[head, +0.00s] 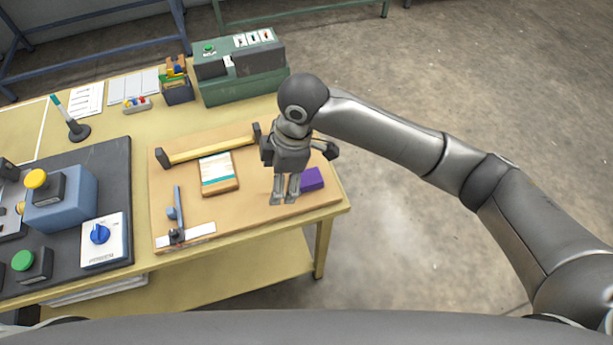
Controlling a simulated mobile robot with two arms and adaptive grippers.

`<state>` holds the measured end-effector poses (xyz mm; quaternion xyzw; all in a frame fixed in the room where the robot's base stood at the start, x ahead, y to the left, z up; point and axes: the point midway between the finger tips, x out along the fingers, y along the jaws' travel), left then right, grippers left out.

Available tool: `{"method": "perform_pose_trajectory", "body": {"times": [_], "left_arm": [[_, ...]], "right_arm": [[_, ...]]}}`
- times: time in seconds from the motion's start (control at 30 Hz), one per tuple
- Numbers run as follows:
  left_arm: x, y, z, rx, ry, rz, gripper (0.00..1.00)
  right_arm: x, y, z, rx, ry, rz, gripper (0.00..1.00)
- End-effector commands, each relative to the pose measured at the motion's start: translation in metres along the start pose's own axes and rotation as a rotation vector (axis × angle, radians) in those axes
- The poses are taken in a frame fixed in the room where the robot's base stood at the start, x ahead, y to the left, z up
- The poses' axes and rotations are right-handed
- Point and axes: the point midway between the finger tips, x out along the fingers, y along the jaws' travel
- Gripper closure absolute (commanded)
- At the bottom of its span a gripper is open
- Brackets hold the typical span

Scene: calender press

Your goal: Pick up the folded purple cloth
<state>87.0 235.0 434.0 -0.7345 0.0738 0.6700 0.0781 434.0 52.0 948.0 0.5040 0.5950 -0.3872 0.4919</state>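The folded purple cloth (312,179) lies on the right part of the tan board on the table, near its right edge. My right gripper (284,202) comes in from the right and points down just left of the cloth. Its two fingers look close together, with a narrow gap between them, and I see nothing held there. The gripper hides part of the cloth's left side, so I cannot tell if they touch. My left gripper is not in view.
The tan board (255,199) also carries a roller bar (210,143), a small white and teal pad (217,172) and a blue-handled tool (178,208). A green machine (240,80) stands behind. A control panel (105,160) with buttons is left. The floor right of the table is clear.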

Motion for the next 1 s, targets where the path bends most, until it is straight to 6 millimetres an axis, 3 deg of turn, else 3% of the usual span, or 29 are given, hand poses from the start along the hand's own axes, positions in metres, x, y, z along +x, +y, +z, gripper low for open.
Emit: {"method": "perform_pose_trajectory", "body": {"times": [0.2,0.4,0.7,1.0], "left_arm": [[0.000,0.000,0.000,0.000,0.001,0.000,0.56],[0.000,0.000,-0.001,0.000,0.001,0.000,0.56],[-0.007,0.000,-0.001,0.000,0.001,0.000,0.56],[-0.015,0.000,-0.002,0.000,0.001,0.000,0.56]], "right_arm": [[-0.028,0.022,0.030,-0.093,-0.158,-0.030,0.30],[-0.038,0.029,0.043,-0.115,-0.214,-0.049,0.30],[0.002,0.028,0.053,-0.115,-0.218,-0.052,0.30],[0.027,0.029,0.060,-0.116,-0.218,-0.051,0.30]]}}
